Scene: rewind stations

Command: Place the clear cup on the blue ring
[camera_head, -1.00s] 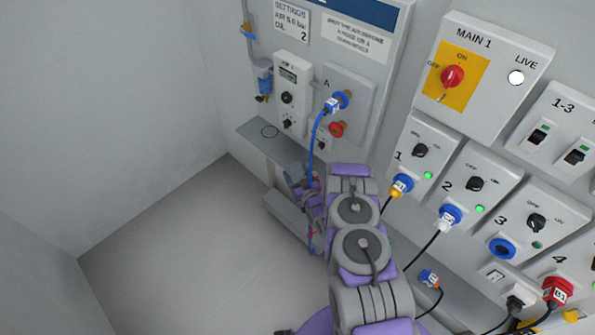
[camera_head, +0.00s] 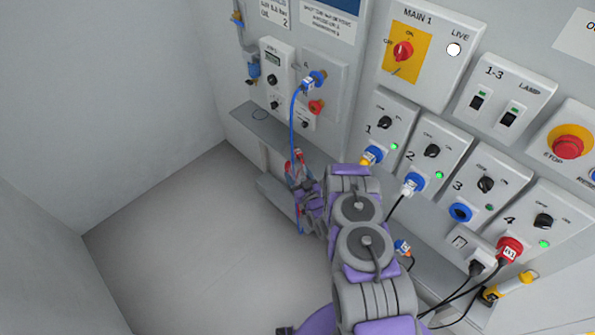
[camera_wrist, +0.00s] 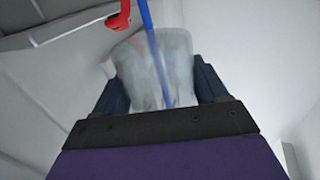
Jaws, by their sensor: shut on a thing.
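The clear cup (camera_wrist: 180,65) is between the two dark fingers of my gripper (camera_wrist: 155,90) in the wrist view, and the gripper is shut on it. A blue hose crosses the picture over the cup; I cannot tell how near they are. In the head view my gripper (camera_head: 297,175) is below and right of the grey shelf, partly hidden by my arm, and the cup is hard to make out there.
The blue hose (camera_head: 292,125) hangs from a blue plug (camera_head: 309,83) on the panel, down past my gripper. The grey shelf (camera_head: 285,133) runs below the panel. Sockets, switches and cables fill the wall at right. The floor (camera_head: 190,250) at left is clear.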

